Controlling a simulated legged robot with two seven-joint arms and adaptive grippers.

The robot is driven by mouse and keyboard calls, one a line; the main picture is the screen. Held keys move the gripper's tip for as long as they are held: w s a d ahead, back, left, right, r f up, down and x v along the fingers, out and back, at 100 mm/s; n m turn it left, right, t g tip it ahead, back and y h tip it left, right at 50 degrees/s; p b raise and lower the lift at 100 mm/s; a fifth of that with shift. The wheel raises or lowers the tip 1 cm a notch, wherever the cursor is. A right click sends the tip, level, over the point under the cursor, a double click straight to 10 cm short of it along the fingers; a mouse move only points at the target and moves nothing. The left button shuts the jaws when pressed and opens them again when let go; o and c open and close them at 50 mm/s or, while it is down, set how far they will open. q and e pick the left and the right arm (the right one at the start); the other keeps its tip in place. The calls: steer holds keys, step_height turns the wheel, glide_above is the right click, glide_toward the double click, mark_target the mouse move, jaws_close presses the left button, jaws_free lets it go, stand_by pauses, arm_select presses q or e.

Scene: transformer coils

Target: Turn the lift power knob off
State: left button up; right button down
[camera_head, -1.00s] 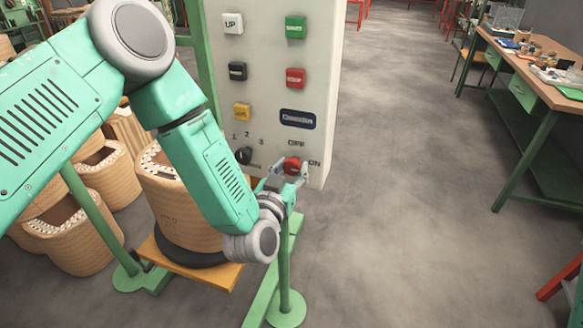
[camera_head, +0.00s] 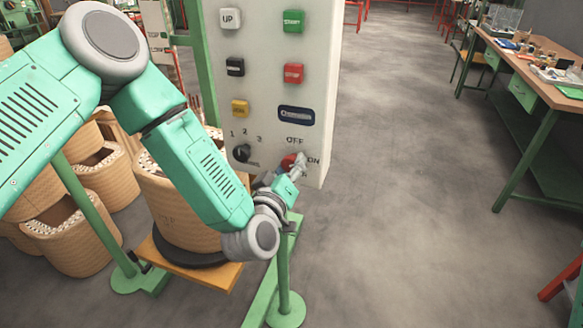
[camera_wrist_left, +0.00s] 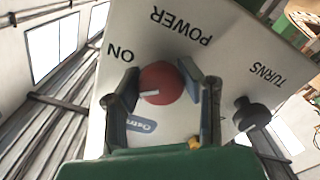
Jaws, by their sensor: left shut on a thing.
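The red power knob (camera_head: 288,160) sits low on the right of the pale control panel (camera_head: 265,60), with OFF printed above it and ON to its right. My left gripper (camera_head: 292,167) reaches it from below and is shut on it. In the left wrist view the red knob (camera_wrist_left: 161,84) lies between the two fingers of my left gripper (camera_wrist_left: 158,88). Its white mark points left in that view, with ON at upper left and POWER above. The OFF lettering does not show there. My right gripper is not in view.
A black turns knob (camera_head: 242,153) is left of the power knob. Several push buttons fill the panel above. A wound coil (camera_head: 172,215) stands on a wooden platform just left of my forearm. Floor to the right is clear up to a workbench (camera_head: 530,70).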

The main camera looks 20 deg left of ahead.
arm_select(q)
steer(key=n+b, duration=0.1)
steer(key=n, duration=0.4)
steer(key=shift+f+n+b, duration=0.15)
steer(key=shift+n+b, duration=0.15)
steer(key=shift+b, duration=0.1)
steer(key=n+b, duration=0.2)
steer(key=n, duration=0.2)
steer(key=shift+n, duration=0.4)
steer(key=o, duration=1.2)
steer(key=shift+c, duration=0.2)
steer(key=shift+o, duration=0.2)
steer(key=shift+s, duration=0.3)
steer(key=s, duration=1.1)
steer(key=shift+s+a, duration=0.15)
steer(key=shift+a, duration=0.15)
